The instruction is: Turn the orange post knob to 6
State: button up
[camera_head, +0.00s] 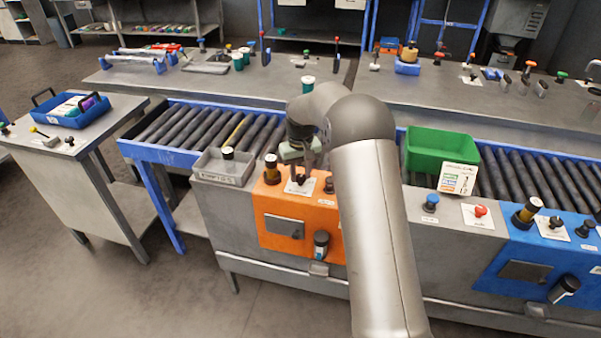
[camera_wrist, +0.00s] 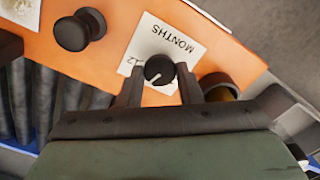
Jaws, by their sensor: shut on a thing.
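The orange post (camera_head: 273,207) is an orange panel on the steel console in the head view, left of my arm. On its top is a white dial plate (camera_wrist: 179,38) marked "MONTHS" and "12"; the other marks are hidden. The small black round knob (camera_wrist: 159,69) sits on this plate, with a white pointer line toward the lower left in the wrist view. My gripper (camera_wrist: 159,82) is shut on the knob, one dark finger on each side. In the head view my gripper (camera_head: 302,163) reaches down over the plate, and the knob is mostly hidden.
Beside the plate stand a black mushroom-shaped knob (camera_wrist: 80,30) and a black-and-yellow cylinder (camera_head: 271,168). A grey tray (camera_head: 222,178) lies left of the post. Roller conveyors run behind, with a green bin (camera_head: 428,150) to the right. A blue post (camera_head: 535,255) stands far right.

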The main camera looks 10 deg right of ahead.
aim_at(301, 177)
jog(key=shift+r+m, duration=0.1)
jog(key=shift+m, duration=0.2)
dwell(0.4)
jog(key=o, duration=1)
notch_tip(301, 177, up, 17)
jog(key=shift+r, duration=0.15)
